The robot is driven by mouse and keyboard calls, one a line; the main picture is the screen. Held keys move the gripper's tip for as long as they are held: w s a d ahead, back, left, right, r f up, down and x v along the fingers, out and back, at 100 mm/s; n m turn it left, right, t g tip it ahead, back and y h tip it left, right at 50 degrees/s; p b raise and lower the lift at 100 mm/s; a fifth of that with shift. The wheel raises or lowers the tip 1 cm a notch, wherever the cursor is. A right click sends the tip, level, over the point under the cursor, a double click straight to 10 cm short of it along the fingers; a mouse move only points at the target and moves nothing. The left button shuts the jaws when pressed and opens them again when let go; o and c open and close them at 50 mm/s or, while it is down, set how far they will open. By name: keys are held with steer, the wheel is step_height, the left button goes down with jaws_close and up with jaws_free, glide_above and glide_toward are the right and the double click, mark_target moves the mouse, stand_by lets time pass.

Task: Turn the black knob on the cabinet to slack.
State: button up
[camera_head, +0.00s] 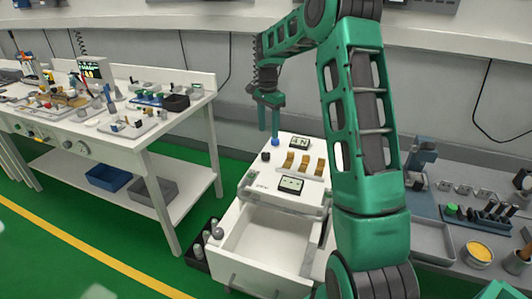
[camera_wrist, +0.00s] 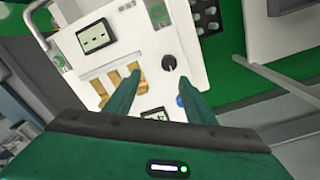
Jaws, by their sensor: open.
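The black knob (camera_head: 266,156) is on the left part of the white cabinet's top panel (camera_head: 258,179). In the wrist view the round black knob (camera_wrist: 169,62) has a small light mark, and I cannot read any label beside it. My gripper (camera_head: 269,128) is above the panel, pointing down, near a blue knob (camera_head: 275,141). In the wrist view my gripper (camera_wrist: 158,76) is open, its two fingers apart with nothing between them. The black knob appears just beyond the right fingertip, seemingly apart from it. The blue knob (camera_wrist: 180,100) is partly hidden by that finger.
The panel also bears several brass-coloured levers (camera_head: 304,163) and two displays, one at the back (camera_head: 299,143) and one in front (camera_head: 291,185). An open drawer (camera_head: 264,238) juts out below. A cluttered workbench (camera_head: 150,142) stands left; a grey bench with tools (camera_head: 432,208) stands right.

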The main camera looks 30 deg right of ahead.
mark_target(265, 154)
steer(key=shift+m, duration=0.4)
steer(key=f, duration=0.4)
steer(key=w+f, duration=0.1)
steer(key=f, duration=0.3)
steer(key=w+f, duration=0.1)
steer(key=f, duration=0.3)
steer(key=shift+w+f, duration=0.25)
steer(key=shift+f, duration=0.05)
